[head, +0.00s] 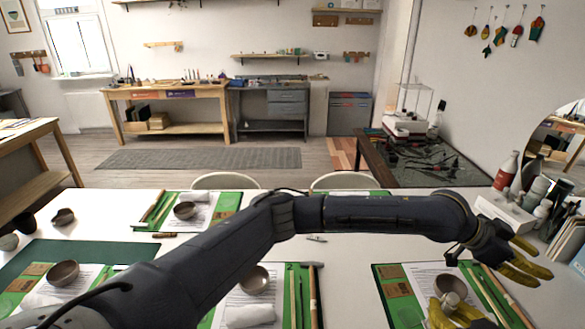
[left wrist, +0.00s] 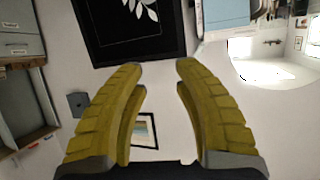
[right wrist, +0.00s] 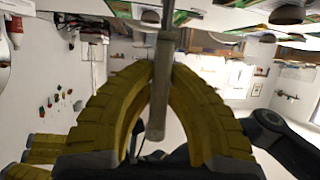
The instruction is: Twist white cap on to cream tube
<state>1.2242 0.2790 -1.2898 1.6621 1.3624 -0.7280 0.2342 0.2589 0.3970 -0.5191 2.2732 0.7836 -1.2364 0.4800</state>
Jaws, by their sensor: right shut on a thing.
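My right gripper (right wrist: 163,68) is shut on a slim tube (right wrist: 158,100), which looks grey-beige in shadow in the right wrist view. In the head view my right gripper (head: 455,314) is at the bottom edge, and the pale end of the tube (head: 450,299) shows between its fingers, in front of a bowl. My left gripper (head: 527,262) is at the right, above the table, pointing right. In the left wrist view the left gripper (left wrist: 158,64) is open and empty, its fingers well apart. I cannot pick out the white cap with certainty.
The white table (head: 345,255) carries several green mats with papers, sticks and bowls; one bowl (head: 451,286) is just behind the tube. Bottles (head: 507,171) and a white box (head: 502,213) stand at the right, close to the left gripper. My left arm spans the table.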

